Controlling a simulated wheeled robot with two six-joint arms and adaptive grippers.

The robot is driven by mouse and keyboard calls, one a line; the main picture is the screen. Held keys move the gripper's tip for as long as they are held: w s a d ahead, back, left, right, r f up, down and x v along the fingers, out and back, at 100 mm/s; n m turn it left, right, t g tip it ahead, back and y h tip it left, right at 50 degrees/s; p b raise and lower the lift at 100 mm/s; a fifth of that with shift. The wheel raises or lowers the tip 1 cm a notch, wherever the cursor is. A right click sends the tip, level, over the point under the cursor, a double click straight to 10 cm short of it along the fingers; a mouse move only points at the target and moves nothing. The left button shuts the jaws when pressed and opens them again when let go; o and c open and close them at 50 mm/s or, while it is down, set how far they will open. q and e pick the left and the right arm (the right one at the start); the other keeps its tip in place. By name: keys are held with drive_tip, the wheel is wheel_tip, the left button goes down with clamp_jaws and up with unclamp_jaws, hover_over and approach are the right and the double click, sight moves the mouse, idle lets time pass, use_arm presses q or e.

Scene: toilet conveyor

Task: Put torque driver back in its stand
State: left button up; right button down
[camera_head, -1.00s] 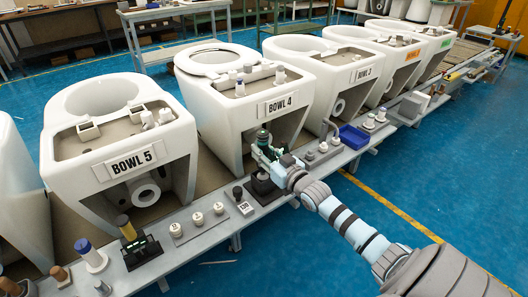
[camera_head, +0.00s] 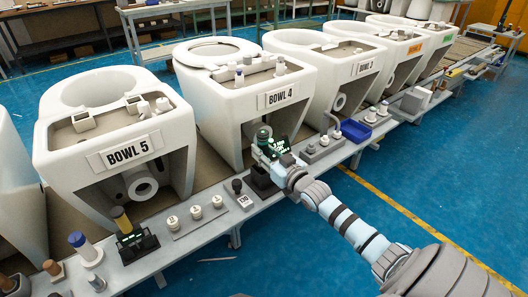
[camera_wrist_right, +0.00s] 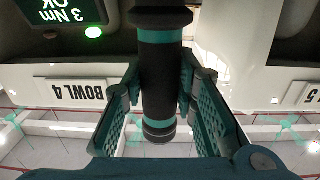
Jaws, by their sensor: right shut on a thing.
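The torque driver (camera_wrist_right: 160,85) is a black cylinder with teal bands. My right gripper (camera_wrist_right: 160,118) is shut on it, one finger pad on each side. In the head view the driver's dark green top (camera_head: 263,132) shows above my right gripper (camera_head: 263,150), in front of BOWL 4. A black box-like stand (camera_head: 262,184) is on the bench just below the gripper. The driver's lower end is hidden in the head view. My left gripper is out of view.
BOWL 4 (camera_head: 240,110) is close behind the gripper. BOWL 5 (camera_head: 118,140) is on the left. Several small white fittings (camera_head: 196,212), a yellow-handled tool in a black stand (camera_head: 139,243) and a blue tray (camera_head: 356,131) are along the bench.

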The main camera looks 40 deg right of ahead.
sight(264, 133)
drive_tip(key=shift+r, duration=0.1)
drive_tip(key=c, duration=1.2)
unclamp_jaws()
wheel_tip(264, 133, up, 10)
drive_tip(key=shift+r, duration=0.1)
